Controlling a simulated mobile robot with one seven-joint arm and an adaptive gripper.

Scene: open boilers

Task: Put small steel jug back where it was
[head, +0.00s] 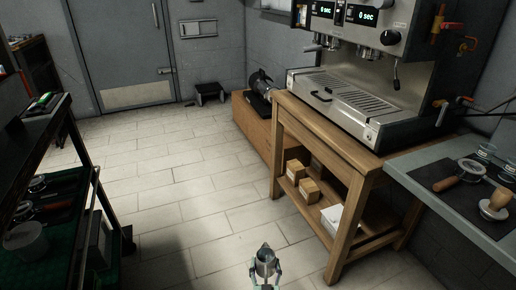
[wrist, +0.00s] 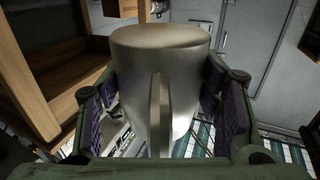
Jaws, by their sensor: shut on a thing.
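The small steel jug (head: 265,261) is at the bottom centre of the head view, held above the tiled floor and apart from the furniture. It looks upright there, with its open top showing. In the wrist view the jug (wrist: 187,75) fills the middle, its handle facing the camera. My gripper (head: 266,274) is shut on the jug. In the wrist view its pads (wrist: 164,105) sit on both sides of the body. The jug's inside is hidden in the wrist view.
The espresso machine (head: 345,98) stands on a wooden stand (head: 358,160) at right; its lower shelf holds small boxes (head: 309,190). A grey counter (head: 410,176) with a portafilter (head: 460,174) and tamper (head: 494,205) is far right. A dark rack (head: 90,172) stands left. The floor between is clear.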

